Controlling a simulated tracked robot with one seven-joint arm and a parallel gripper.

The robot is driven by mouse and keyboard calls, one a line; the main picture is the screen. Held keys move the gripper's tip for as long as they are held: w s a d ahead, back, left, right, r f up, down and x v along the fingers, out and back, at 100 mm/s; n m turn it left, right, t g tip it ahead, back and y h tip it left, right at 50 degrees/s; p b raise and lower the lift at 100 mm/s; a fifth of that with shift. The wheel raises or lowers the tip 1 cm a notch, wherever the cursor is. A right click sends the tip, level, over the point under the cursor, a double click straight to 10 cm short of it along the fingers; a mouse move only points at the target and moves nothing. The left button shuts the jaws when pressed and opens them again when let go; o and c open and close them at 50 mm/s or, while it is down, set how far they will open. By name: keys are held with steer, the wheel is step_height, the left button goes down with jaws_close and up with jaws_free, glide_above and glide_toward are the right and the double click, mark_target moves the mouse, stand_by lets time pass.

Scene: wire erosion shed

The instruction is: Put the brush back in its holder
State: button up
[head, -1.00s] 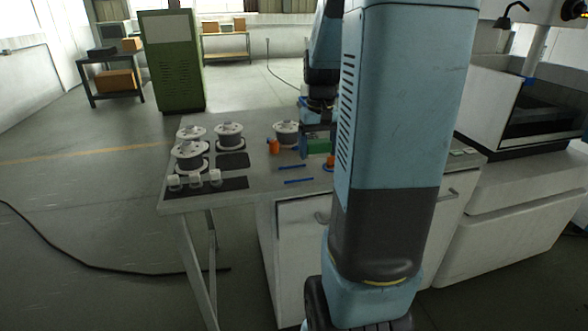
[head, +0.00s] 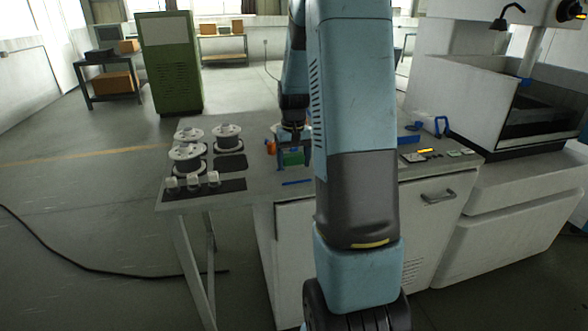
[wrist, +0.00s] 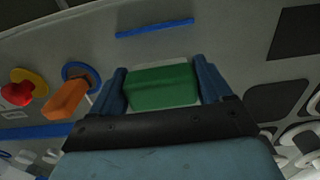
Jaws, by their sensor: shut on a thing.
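My gripper (wrist: 163,88) points down over the workbench, its two blue fingers shut on a green block (wrist: 160,87) with a pale edge. The block also shows between the fingers in the head view (head: 293,158). It may be the brush; no bristles are clearly visible. In the wrist view, a blue ring (wrist: 70,68) with a brown inside lies left of the gripper. An orange block-like piece (wrist: 66,101) is beside or partly over it. I cannot tell whether the ring is the brush holder. My arm hides part of the bench in the head view.
White-flanged spools (head: 228,139) and small white pieces (head: 213,178) stand on the bench's left. An orange item (head: 271,147) is close left of my gripper. A blue bar (head: 298,183) lies in front. A red knob on yellow (wrist: 18,92) is left in the wrist view.

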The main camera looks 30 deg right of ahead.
mark_target(294, 164)
step_height(294, 164, down, 3)
stand_by(0.3)
steer(key=o, duration=0.9)
steer(key=shift+o, duration=0.2)
